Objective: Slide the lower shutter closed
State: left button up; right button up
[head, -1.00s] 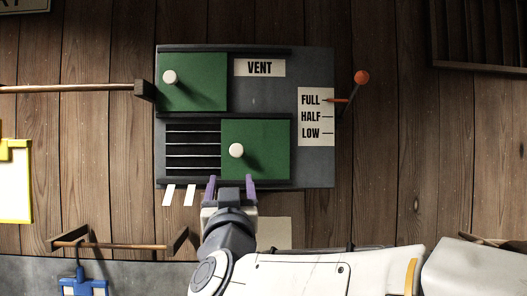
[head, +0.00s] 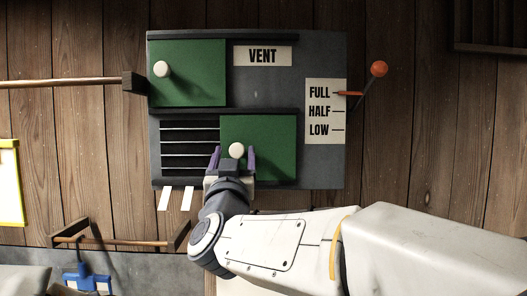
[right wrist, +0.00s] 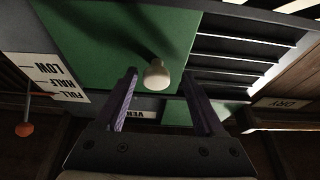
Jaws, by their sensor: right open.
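The lower shutter (head: 272,148) is a green panel with a white round knob (head: 236,150). It sits at the right of the lower track, and the dark slatted opening (head: 188,146) to its left is uncovered. My right gripper (head: 234,158) is open, with its purple fingers pointing up and on either side of the knob in the head view. In the right wrist view the knob (right wrist: 157,75) shows ahead of and between the fingers; I cannot tell whether they touch it. My left gripper is not in view.
The upper green shutter (head: 190,75) with its own knob covers the left of the upper track. An orange-tipped lever (head: 378,69) stands right of the FULL/HALF/LOW label (head: 325,111). A wooden rail (head: 65,84) ends at the vent's left edge. White strips (head: 176,198) hang below the slats.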

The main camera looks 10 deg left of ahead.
jog(key=shift+d, duration=0.1)
jog(key=shift+d, duration=0.1)
jog(key=shift+c, duration=0.7)
grip_shut()
dwell(0.5)
